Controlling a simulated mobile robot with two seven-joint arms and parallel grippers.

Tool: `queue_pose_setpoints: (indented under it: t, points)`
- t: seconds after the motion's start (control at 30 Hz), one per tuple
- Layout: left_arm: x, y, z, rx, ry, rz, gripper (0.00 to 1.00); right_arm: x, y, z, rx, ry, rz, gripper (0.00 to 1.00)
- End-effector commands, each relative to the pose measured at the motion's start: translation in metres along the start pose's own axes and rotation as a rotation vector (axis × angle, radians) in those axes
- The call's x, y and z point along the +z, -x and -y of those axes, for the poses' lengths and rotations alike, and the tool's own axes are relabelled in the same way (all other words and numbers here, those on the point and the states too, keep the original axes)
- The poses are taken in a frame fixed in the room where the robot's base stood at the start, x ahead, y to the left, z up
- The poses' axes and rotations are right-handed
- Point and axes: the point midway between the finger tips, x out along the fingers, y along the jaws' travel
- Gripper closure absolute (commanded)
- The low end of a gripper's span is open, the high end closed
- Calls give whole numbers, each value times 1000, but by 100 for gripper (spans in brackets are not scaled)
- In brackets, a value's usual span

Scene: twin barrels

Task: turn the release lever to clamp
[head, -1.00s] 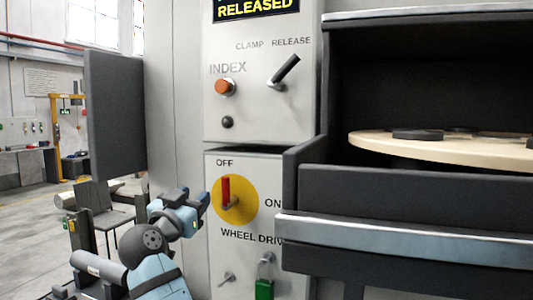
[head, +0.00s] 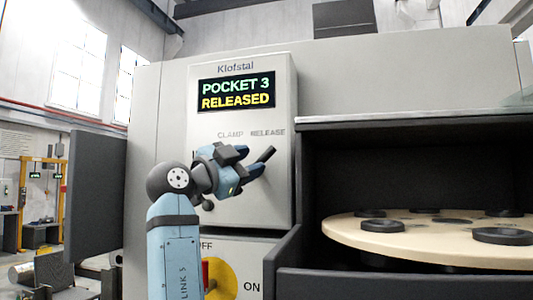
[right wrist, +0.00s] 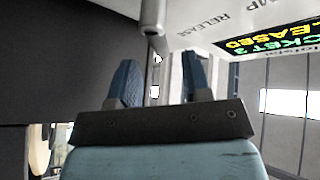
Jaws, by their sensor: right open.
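The release lever (head: 267,154) is a dark handle on the grey control panel (head: 240,212). It tilts up and right, toward the RELEASE label. My right gripper (head: 251,163) is open beside the lever's handle, and its fingers hide the lever's lower part and pivot. In the right wrist view the lever (right wrist: 154,18) shows beyond the two blue fingers of the gripper (right wrist: 160,70), in line with the gap between them. I cannot tell whether a finger touches it. The display (head: 236,92) reads POCKET 3 RELEASED. My left gripper is not in view.
Below the panel, a red switch handle on a yellow disc (head: 226,279) is partly hidden by my right arm. To the right, an open bay holds a round pale table (head: 365,233) with black discs. A dark panel (head: 96,195) stands at left.

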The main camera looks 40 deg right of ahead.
Motion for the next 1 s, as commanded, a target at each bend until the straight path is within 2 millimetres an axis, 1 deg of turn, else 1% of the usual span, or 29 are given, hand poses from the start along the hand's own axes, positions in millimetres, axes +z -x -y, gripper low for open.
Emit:
queue_pose_setpoints:
  t: [0.03,0.1,0.2,0.3,0.47,0.7,0.9,1.0]
  points:
    - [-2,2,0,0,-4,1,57,-2,-12,1,2,0,-2,56]
    - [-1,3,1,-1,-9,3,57,-2,-24,1,2,0,0,56]
    - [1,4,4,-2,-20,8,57,-1,-38,1,1,1,-1,56]
    - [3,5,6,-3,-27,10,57,-1,-48,1,0,1,0,56]
    - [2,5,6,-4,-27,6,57,0,-54,0,-1,1,1,56]
    - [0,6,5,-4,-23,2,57,0,-55,0,-1,1,1,56]
    - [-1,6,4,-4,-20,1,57,0,-55,0,-1,1,1,100]
    - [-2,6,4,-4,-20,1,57,0,-54,0,-1,1,0,100]
